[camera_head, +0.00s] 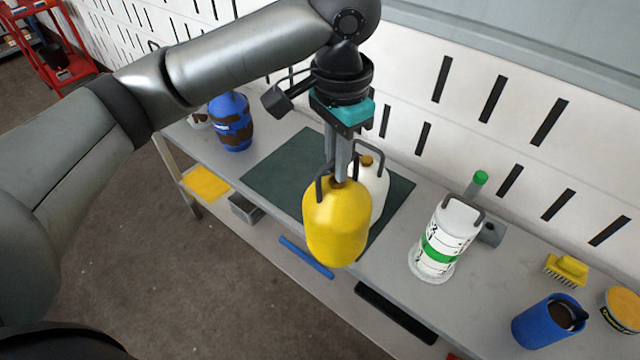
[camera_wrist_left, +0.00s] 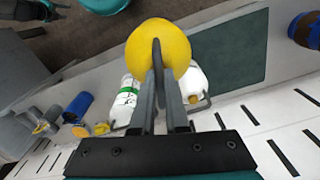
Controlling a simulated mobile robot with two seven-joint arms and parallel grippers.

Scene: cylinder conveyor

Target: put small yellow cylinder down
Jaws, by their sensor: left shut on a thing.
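The small yellow cylinder (camera_head: 337,225) hangs upright from my left gripper (camera_head: 338,172), which is shut on its top handle. In the head view it is in front of the bench's front edge or over it; I cannot tell its exact height. In the left wrist view the yellow cylinder (camera_wrist_left: 160,48) shows beyond the fingers (camera_wrist_left: 160,85). A white cylinder with an orange-brown cap (camera_head: 376,185) stands behind it on the dark green mat (camera_head: 283,172), partly hidden by it.
A white-and-green cylinder (camera_head: 447,237) stands right of the mat. A blue-brown container (camera_head: 231,122) stands left. A blue cup (camera_head: 545,322), yellow brush (camera_head: 567,270) and yellow tub (camera_head: 622,308) are at the right. The mat's left part is clear. A slotted white wall (camera_head: 460,100) rises behind.

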